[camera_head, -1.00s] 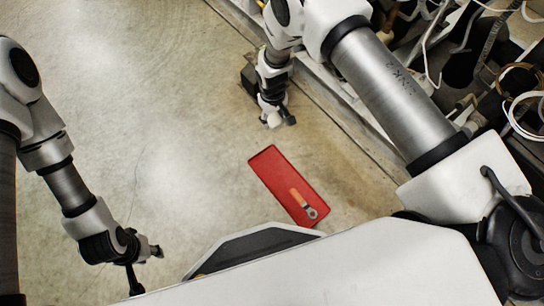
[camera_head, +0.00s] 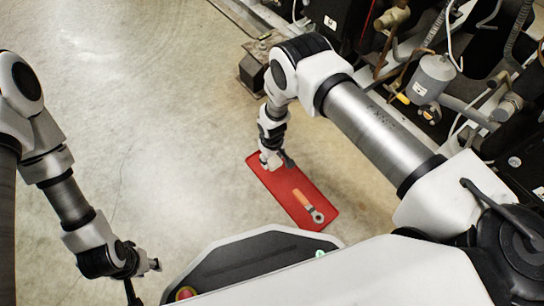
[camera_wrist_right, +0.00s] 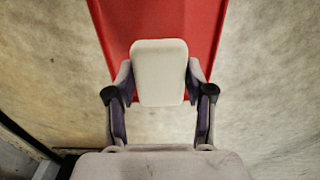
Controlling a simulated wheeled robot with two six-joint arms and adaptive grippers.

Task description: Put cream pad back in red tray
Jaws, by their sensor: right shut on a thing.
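The cream pad (camera_wrist_right: 160,72) is a pale rounded block, held between the two fingers of my right gripper (camera_wrist_right: 160,92) in the right wrist view. In the head view my right gripper (camera_head: 272,163) is at the upper-left end of the red tray (camera_head: 283,188). The red tray (camera_wrist_right: 112,25) also shows behind the pad in the wrist view. I cannot tell whether the pad touches the tray. My left gripper (camera_head: 145,277) is empty, its fingers apart, over bare floor at the lower left.
A ratchet wrench (camera_head: 308,206) with an orange handle lies in the lower-right part of the tray. Compressor machinery with pipes and hoses (camera_head: 440,80) fills the upper right. The concrete floor left of the tray is clear.

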